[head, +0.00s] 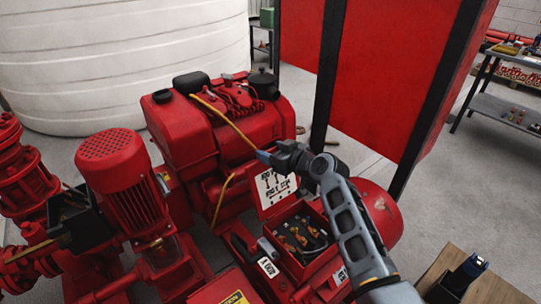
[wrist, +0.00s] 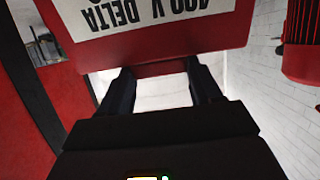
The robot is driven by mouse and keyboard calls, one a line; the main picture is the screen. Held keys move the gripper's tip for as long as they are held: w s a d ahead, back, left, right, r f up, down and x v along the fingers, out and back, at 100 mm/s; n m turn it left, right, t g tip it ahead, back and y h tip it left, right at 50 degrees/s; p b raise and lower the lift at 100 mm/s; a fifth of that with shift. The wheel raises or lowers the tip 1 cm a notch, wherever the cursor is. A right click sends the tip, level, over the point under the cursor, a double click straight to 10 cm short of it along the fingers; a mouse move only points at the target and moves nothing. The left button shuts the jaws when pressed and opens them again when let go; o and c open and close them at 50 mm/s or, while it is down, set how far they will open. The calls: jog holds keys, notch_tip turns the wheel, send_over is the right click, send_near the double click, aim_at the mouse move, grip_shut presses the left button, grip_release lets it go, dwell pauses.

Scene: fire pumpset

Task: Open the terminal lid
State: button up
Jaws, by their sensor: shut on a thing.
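The red terminal lid (head: 275,188) stands raised at the back of the terminal box, its white wiring label facing the head camera. The open terminal box (head: 332,262) shows terminals and dark wires inside. My gripper (head: 264,157) is at the lid's top edge, shut on it. In the wrist view the lid (wrist: 160,48) fills the top middle, with upside-down "400 V DELTA" lettering. My gripper's two dark fingers (wrist: 160,82) reach its red edge there. The fingertips are partly hidden by the lid.
A red engine (head: 190,125) with a yellow hose stands behind and left, beside a red ribbed motor (head: 115,165). A red panel with black posts (head: 400,70) is behind my arm. A wooden-topped stand (head: 490,290) with a dark tool is at lower right.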

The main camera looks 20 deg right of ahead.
jog(key=shift+s+d+f+t+y+b, duration=0.1)
jog(key=shift+s+d+t+b, duration=0.15)
jog(key=shift+s+b, duration=0.5)
jog(key=shift+s+d+t+y+b, duration=0.1)
jog(key=shift+s+d+t+b, duration=0.2)
jog(key=shift+b, duration=0.8)
jog(key=shift+s+d+f+t+y+b, duration=0.1)
jog(key=shift+s+t+b, duration=0.35)
jog(key=shift+b, duration=0.5)
jog(key=shift+s+d+r+t+y+b, duration=0.2)
jog(key=shift+s+b, duration=0.4)
jog(key=shift+b, duration=0.5)
jog(key=shift+s+d+r+t+b, duration=0.15)
jog(key=shift+s+t+b, duration=0.3)
jog(key=shift+b, duration=0.65)
jog(key=shift+s+d+r+t+y+b, duration=0.1)
jog(key=shift+s+d+t+b, duration=0.1)
jog(key=shift+s+b, duration=0.7)
jog(key=shift+w, duration=0.2)
jog(key=o, duration=1.5)
jog(key=shift+a, duration=0.1)
jog(key=v, duration=0.7)
jog(key=shift+s+b, duration=0.35)
jog(key=shift+b, duration=0.05)
